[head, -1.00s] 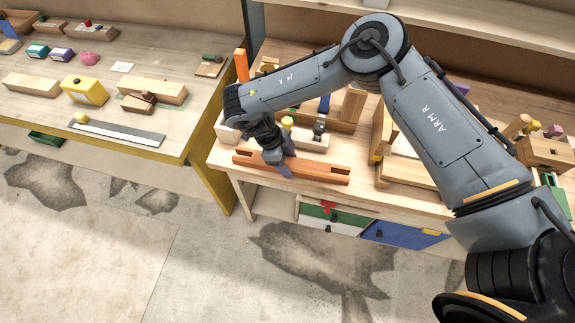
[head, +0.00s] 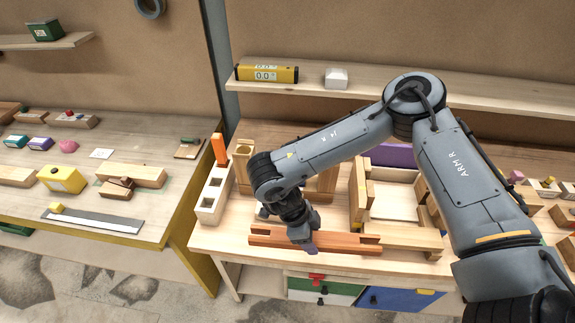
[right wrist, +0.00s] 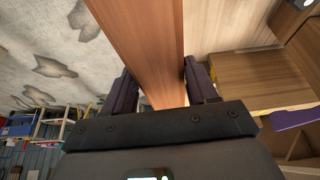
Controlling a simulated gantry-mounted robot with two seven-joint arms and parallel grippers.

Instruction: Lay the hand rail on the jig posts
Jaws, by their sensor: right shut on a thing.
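The hand rail (head: 345,242) is a long reddish-orange wooden bar with notched ends. It lies roughly left to right along the front edge of the right workbench in the head view. My right gripper (head: 305,243) is shut on it left of its middle. In the right wrist view the rail (right wrist: 150,45) runs between the two dark fingers (right wrist: 158,90). Upright wooden pieces (head: 243,163) stand behind the rail, partly hidden by my right arm; I cannot tell which are jig posts. My left gripper is not in view.
A shelf (head: 440,98) runs along the back wall. Drawers (head: 330,290) are below the bench front.

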